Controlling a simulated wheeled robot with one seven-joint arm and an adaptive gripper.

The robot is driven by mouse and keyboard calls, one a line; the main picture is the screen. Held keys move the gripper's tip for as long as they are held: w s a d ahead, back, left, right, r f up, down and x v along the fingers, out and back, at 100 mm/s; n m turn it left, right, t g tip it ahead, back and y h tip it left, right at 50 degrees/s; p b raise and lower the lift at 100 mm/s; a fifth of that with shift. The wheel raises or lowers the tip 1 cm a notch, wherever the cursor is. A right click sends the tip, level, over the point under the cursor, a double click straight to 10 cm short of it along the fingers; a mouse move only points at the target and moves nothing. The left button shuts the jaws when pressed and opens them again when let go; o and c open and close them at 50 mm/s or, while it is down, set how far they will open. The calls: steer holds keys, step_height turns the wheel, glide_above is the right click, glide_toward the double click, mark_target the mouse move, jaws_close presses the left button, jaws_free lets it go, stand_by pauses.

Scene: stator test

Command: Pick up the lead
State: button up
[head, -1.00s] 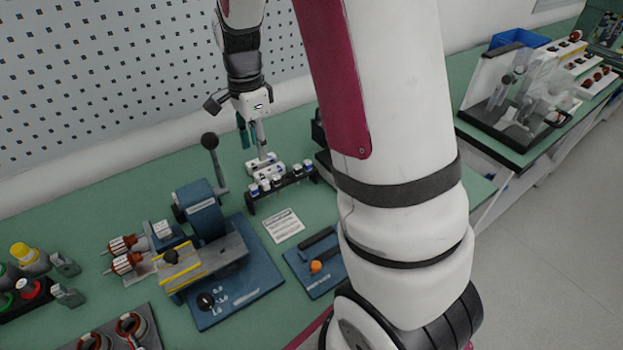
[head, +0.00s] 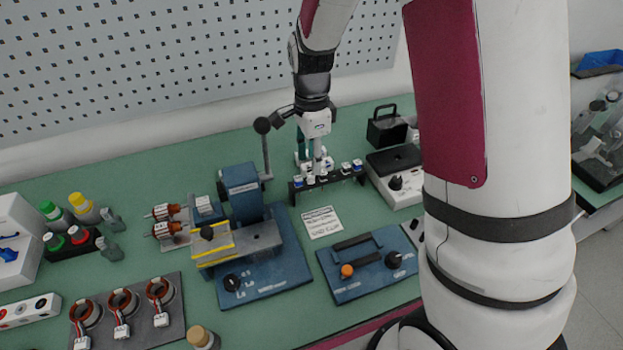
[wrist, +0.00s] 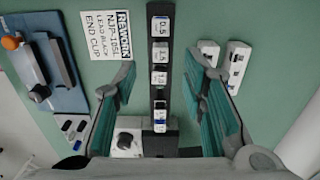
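I cannot single out the lead for certain. My gripper (head: 314,152) hangs over the back bench with its fingers pointing down. In the wrist view my gripper (wrist: 162,68) is open, its green-padded fingers spread either side of a narrow black rack (wrist: 162,92). The rack holds several small white-topped pieces with dark labels, among them 0.5 and 1.5. The rack also shows in the head view (head: 296,191), just in front of the fingers. I see nothing held between the fingers. Two white blocks, a left one (wrist: 207,52) and a right one (wrist: 236,66), lie right of the rack.
A printed rework card (head: 322,222) lies in front of the rack. A blue panel with an orange knob (head: 347,271) and a blue lever fixture (head: 262,265) stand nearby. A white box with a black knob (head: 397,184) is right of the rack. Wired rings sit on a grey tray (head: 172,326).

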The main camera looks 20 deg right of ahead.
mark_target(311, 175)
steer(key=shift+a+f, duration=0.1)
steer(key=shift+f, duration=2.6)
jaws_close()
